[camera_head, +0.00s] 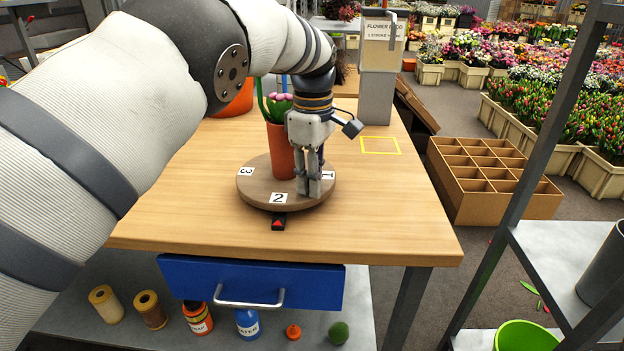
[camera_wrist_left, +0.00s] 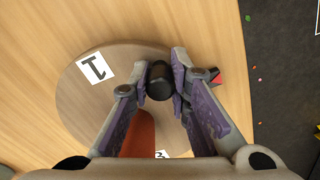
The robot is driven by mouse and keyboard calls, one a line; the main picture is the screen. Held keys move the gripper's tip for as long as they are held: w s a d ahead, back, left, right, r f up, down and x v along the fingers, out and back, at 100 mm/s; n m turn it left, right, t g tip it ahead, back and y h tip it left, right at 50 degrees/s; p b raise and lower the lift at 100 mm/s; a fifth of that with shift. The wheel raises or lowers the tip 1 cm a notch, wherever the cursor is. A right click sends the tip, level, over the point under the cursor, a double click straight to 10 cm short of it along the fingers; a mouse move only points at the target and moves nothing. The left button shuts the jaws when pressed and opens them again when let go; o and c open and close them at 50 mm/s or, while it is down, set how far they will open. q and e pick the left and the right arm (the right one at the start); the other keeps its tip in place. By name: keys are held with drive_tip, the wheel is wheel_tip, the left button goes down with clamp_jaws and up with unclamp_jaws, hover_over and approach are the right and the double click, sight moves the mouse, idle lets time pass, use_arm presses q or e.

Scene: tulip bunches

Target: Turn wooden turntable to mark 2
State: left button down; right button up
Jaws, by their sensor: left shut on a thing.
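The round wooden turntable (camera_head: 255,190) lies on the table, with white labels 1, 2 and 3 on its top. Label 2 (camera_head: 278,198) is at the front, directly behind the red-and-black pointer (camera_head: 278,222), roughly in line with it. Label 1 (camera_head: 328,175) is at the right, label 3 (camera_head: 245,172) at the left. My left gripper (camera_head: 315,192) points down over the turntable between labels 1 and 2. It is shut on a black knob (camera_wrist_left: 159,80) in the wrist view. The knob is hidden in the head view. My right gripper is not in view.
A terracotta pot (camera_head: 280,150) with pink flowers stands on the turntable, close beside my left gripper. A grey dispenser (camera_head: 377,95) and a yellow square outline (camera_head: 380,146) are behind right. A blue drawer (camera_head: 250,283) is below the table's front edge. The right tabletop is clear.

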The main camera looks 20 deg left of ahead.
use_arm(q)
drive_tip(key=shift+w, duration=0.15)
idle(0.4)
drive_tip(key=c, duration=1.5)
unclamp_jaws()
drive_tip(key=shift+r, duration=0.1)
wheel_tip(320, 180, up, 7)
drive_tip(key=shift+r, duration=0.2)
